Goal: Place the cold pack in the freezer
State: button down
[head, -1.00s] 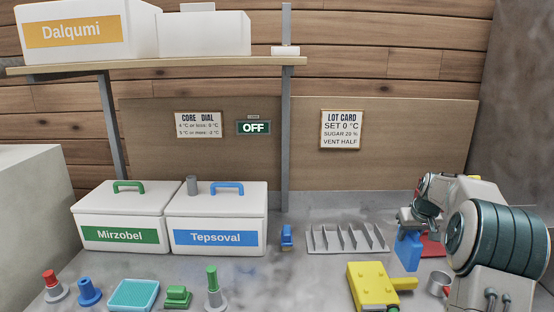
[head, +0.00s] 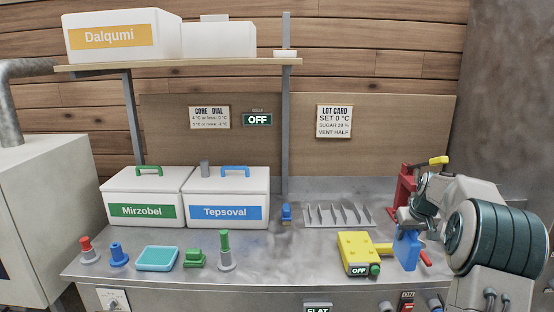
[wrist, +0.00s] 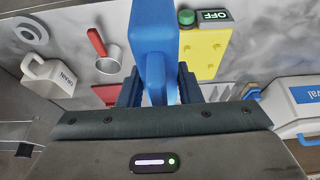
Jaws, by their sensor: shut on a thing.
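My gripper (wrist: 157,88) is shut on a flat blue piece, which I take for the cold pack (wrist: 153,40). The cold pack (head: 407,250) also shows in the head view, hanging upright below my gripper (head: 408,230), at the right of the bench. In the head view it hides part of a red-handled thing behind it. No freezer is labelled in view. A large pale cabinet (head: 45,200) with a grey pipe on top stands at the far left; I cannot tell whether it is the freezer.
White lidded boxes, Mirzobel (head: 142,212) and Tepsoval (head: 226,212), stand at the back left. A yellow box (head: 354,246) reading OFF is just left of the cold pack. A slotted rack (head: 338,215) stands behind. A teal tray (head: 157,258) lies at front left. The bench middle is mostly clear.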

jog(key=shift+a+f, duration=0.3)
jog(key=shift+f, duration=0.25)
jog(key=s+a+f, duration=0.8)
jog(key=a+f, duration=0.2)
jog(key=a, duration=0.1)
jog(key=s+a+f, duration=0.9)
jog(key=a+f, duration=0.1)
jog(key=a, duration=0.2)
jog(key=shift+s+f, duration=0.2)
jog(key=shift+s, duration=0.05)
jog(key=shift+a, duration=0.1)
jog(key=shift+s, duration=0.1)
